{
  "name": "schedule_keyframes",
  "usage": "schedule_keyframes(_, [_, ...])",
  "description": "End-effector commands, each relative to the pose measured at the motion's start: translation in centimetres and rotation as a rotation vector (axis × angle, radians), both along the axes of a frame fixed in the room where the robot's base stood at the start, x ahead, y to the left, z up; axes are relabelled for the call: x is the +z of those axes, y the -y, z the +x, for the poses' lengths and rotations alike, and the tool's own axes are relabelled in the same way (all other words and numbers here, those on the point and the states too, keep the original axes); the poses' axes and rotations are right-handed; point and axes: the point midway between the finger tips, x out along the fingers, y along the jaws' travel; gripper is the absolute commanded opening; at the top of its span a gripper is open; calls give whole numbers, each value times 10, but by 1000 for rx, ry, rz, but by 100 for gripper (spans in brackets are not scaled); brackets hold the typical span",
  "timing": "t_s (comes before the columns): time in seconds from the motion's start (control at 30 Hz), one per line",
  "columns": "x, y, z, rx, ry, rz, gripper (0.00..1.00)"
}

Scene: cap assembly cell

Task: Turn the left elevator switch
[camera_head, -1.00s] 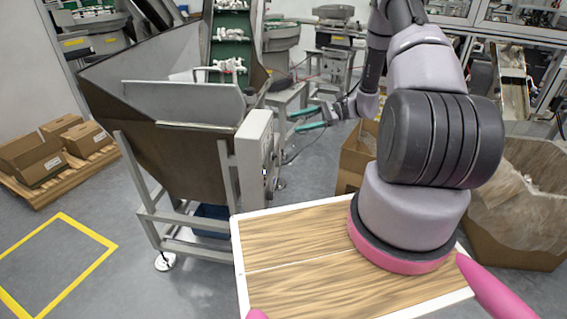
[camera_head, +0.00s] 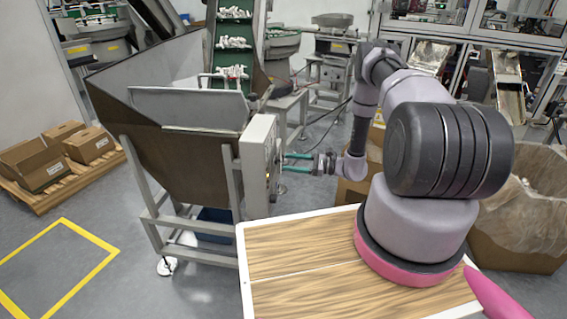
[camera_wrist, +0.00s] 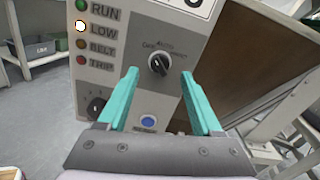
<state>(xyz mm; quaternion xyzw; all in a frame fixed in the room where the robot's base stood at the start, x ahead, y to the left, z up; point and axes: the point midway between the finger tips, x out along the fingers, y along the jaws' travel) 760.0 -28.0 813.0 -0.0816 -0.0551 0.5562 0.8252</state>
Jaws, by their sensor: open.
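The grey control box (camera_head: 258,150) is mounted on the right side of the hopper. In the wrist view its panel (camera_wrist: 180,95) carries a black rotary switch (camera_wrist: 158,63) at upper middle and another black rotary switch (camera_wrist: 97,105) at lower left, partly hidden by my left finger. My gripper (camera_wrist: 159,73), with two teal fingers, is open and empty. Its fingertips appear on either side of the upper switch; I cannot tell how far they stand from the panel. In the head view my gripper (camera_head: 284,162) is close to the box's right face.
A lamp column has a lit LOW lamp (camera_wrist: 80,26). A blue button (camera_wrist: 148,122) shows between the fingers. The metal hopper (camera_head: 180,140) stands left of the box. A wooden-topped table (camera_head: 300,260) is in front, and a cardboard box (camera_head: 352,190) is behind it.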

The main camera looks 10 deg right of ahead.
Motion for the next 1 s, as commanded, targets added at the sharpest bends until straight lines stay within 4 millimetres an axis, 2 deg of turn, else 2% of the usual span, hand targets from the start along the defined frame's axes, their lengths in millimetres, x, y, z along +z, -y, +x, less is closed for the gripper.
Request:
schedule_keyframes(0.03, [0, -9, 2, 4, 0, -1, 67])
schedule_keyframes(0.2, [0, -24, 10, 1, 1, -1, 67])
schedule_keyframes(0.57, [0, -29, 12, 0, 0, 0, 67])
schedule_keyframes(0.67, [0, -29, 12, 0, 0, 0, 32])
schedule_keyframes(0.73, [0, -29, 12, 0, 0, 0, 6])
schedule_keyframes(0.77, [0, -29, 12, 0, 0, 0, 0])
schedule_keyframes(1.0, [0, -29, 12, -1, -10, 4, 0])
